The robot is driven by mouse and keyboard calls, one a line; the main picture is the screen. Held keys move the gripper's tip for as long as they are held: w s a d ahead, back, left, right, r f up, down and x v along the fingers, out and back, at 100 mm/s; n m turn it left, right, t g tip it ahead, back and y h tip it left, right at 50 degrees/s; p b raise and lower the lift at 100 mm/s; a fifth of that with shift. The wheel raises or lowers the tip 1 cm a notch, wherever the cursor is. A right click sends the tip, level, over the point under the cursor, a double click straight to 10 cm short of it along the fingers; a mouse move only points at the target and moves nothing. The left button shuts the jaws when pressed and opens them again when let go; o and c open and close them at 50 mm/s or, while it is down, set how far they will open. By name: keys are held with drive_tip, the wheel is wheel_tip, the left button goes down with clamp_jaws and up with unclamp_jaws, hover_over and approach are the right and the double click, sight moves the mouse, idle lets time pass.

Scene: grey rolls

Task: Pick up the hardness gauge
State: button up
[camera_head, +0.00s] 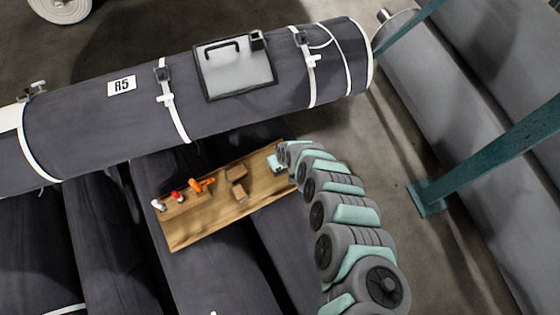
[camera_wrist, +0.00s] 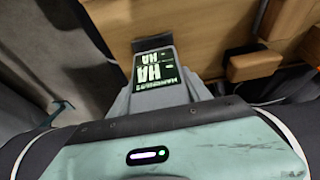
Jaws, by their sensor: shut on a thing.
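The hardness gauge (camera_wrist: 156,67) shows in the wrist view as a dark block with a green-and-white label reading "HA". My gripper (camera_wrist: 160,85) is shut on it, with the grey fingers close around the label end. Part of the gauge is hidden by the fingers and the mint-green gripper body. In the head view my gripper (camera_head: 277,164) is at the right end of the wooden board (camera_head: 185,233). I cannot make out the gauge clearly there, nor tell whether it touches the board.
On the board stand an orange item (camera_head: 202,185), a red-topped item (camera_head: 177,196), a white item (camera_head: 158,205) and brown blocks (camera_head: 237,172). A teal post (camera_head: 490,155) stands at the right.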

drive_tip(key=shift+c, duration=0.8)
wheel_tip(320, 180, up, 20)
drive_tip(key=p, duration=1)
drive_tip(key=o, duration=1.1)
drive_tip(key=c, duration=0.8)
wheel_tip(320, 180, up, 3)
drive_tip(key=p, duration=0.4)
